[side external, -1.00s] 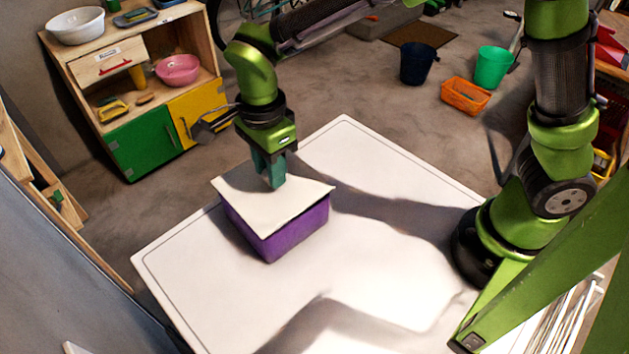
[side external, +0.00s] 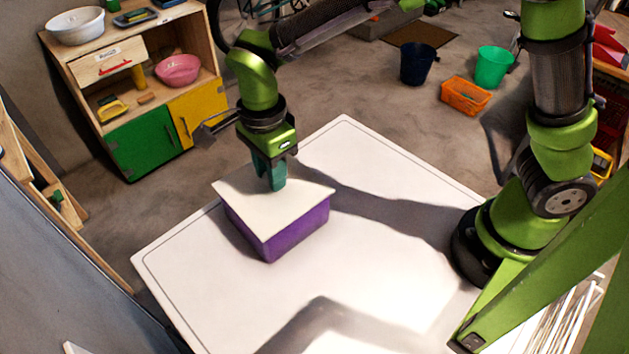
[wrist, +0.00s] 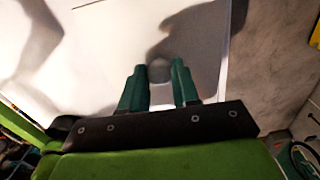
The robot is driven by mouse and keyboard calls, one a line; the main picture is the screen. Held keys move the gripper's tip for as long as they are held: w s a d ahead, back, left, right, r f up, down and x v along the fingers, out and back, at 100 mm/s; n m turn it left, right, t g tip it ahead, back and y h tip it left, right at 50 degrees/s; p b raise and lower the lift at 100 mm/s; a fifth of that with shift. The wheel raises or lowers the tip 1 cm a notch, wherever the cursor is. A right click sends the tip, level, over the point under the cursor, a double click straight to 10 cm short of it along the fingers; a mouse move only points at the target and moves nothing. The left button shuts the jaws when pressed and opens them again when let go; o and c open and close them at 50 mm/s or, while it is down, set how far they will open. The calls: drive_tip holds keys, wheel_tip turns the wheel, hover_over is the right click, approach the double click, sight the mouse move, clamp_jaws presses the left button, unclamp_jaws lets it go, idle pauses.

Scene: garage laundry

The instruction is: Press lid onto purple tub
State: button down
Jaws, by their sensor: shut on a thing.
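The purple tub (side external: 297,232) stands upright on the white table. The white lid (side external: 252,203) lies over the top of the tub and covers its opening. Its near corner reaches the tub's near corner; I cannot tell whether the rim is fully seated. My gripper (side external: 278,188) points down at the lid's far half, with its green fingers shut on the lid. In the wrist view, a round grey knob (wrist: 159,72) shows between the fingertips (wrist: 158,66), over the pale lid. The tub is not clearly visible in that view.
The white table (side external: 390,265) is otherwise clear, with shadows across it. A wooden play kitchen (side external: 150,85) stands behind on the left. A blue bucket (side external: 418,63), a green bucket (side external: 494,67) and an orange basket (side external: 466,97) stand on the floor beyond the table.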

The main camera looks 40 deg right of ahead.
drive_tip(key=shift+f, duration=0.1)
idle(0.3)
drive_tip(key=shift+c, duration=1.3)
unclamp_jaws()
drive_tip(key=shift+r, duration=3.55)
clamp_jaws()
drive_tip(key=shift+f, duration=0.2)
